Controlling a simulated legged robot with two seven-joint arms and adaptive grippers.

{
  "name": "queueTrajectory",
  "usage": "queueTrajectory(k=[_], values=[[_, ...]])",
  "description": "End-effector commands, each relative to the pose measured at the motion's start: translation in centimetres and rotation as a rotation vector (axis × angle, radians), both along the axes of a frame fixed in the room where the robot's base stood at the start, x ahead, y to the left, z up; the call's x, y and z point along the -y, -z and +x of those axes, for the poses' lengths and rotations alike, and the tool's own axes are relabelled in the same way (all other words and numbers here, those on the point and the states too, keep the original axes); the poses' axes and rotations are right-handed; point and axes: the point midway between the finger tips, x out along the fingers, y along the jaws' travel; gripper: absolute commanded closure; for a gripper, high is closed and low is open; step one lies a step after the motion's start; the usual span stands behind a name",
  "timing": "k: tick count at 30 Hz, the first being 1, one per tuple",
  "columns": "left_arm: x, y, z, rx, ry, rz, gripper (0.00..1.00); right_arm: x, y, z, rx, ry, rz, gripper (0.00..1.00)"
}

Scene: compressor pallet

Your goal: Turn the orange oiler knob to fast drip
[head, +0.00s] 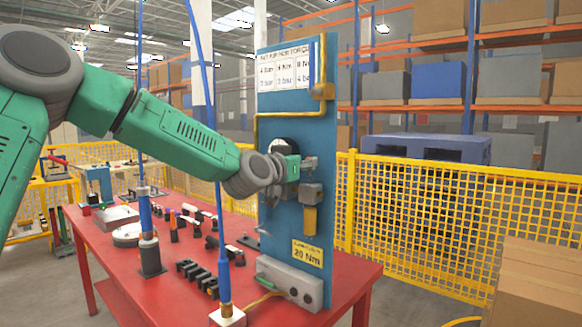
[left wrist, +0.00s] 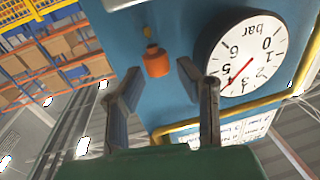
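The orange oiler knob (left wrist: 157,62) shows in the left wrist view as a small orange piece with a thin orange stem, against the blue panel. My left gripper (left wrist: 158,72) is open there, with one dark finger on each side of the knob's line. The knob appears between the fingertips, with visible gaps on both sides; I cannot tell how deep it is. In the head view my left gripper (head: 308,165) is at the face of the upright blue panel (head: 283,222), and the knob cannot be made out. My right gripper is not in view.
A round pressure gauge (left wrist: 250,55) sits right beside the right finger. A yellow pipe (left wrist: 235,112) crosses the panel. In the head view a grey block (head: 311,193) with a yellow bowl (head: 310,221) hangs below the gripper. The red table (head: 100,250) holds several parts.

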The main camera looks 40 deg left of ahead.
Motion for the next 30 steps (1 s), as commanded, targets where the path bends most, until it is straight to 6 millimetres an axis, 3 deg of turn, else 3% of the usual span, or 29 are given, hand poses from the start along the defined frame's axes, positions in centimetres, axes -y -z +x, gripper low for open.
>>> queueTrajectory(k=[9, 21, 30], values=[[0.3, 0.0, -7.6, 0.001, 0.001, -0.004, 0.7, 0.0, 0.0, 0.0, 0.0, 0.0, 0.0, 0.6], [0.3, 0.2, -9.7, 0.0, -0.001, -0.007, 0.7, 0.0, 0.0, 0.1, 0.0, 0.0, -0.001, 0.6], [0.6, 0.1, -10.0, -0.001, 0.0, 0.0, 0.7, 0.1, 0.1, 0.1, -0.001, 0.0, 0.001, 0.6]])
